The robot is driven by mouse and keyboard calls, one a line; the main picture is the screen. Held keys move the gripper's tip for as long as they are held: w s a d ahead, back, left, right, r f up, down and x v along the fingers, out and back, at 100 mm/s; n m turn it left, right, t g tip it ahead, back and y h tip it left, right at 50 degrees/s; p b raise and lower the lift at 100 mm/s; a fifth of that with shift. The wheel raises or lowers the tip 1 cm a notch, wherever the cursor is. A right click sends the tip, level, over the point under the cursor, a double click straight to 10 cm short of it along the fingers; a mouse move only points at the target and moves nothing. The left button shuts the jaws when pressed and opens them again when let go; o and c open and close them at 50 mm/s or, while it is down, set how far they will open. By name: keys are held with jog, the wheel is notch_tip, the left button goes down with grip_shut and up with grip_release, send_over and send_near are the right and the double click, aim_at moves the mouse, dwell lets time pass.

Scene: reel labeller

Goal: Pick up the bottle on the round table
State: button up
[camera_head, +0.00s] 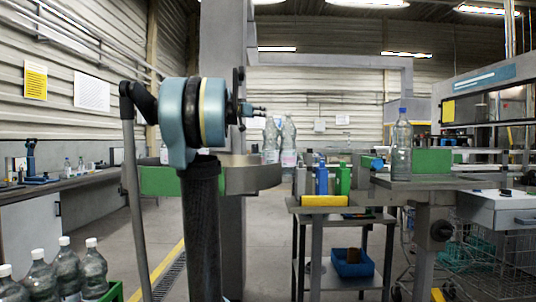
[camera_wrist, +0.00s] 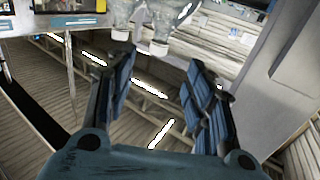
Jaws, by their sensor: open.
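Two clear plastic bottles stand close together on or behind the round table, a grey-brown disc with a thick rim (camera_head: 252,178): a left bottle (camera_head: 270,142) and a right bottle (camera_head: 289,143). My arm hides part of the table. In the wrist view, the two bottles hang upside down at the top edge, with white caps (camera_wrist: 121,35) and (camera_wrist: 158,47). My gripper (camera_wrist: 158,75) is open there, with blue-padded fingers apart and nothing between them. In the head view my gripper (camera_head: 256,109) is small, just left of the bottles near cap height.
A blue-capped bottle (camera_head: 402,145) stands on the grey bench (camera_head: 450,182) at right. A cart with a yellow front edge (camera_head: 323,201) carries blue and green bottles. Several white-capped bottles (camera_head: 66,268) stand in a green crate (camera_head: 115,292) at lower left. Floor between is open.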

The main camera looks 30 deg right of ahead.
aim_at(269, 115)
jog(key=x, duration=0.8)
jog(key=shift+s+d, duration=0.1)
jog(key=shift+s, duration=0.1)
jog(key=shift+x, duration=2.55)
jog(key=shift+w, duration=0.2)
grip_shut()
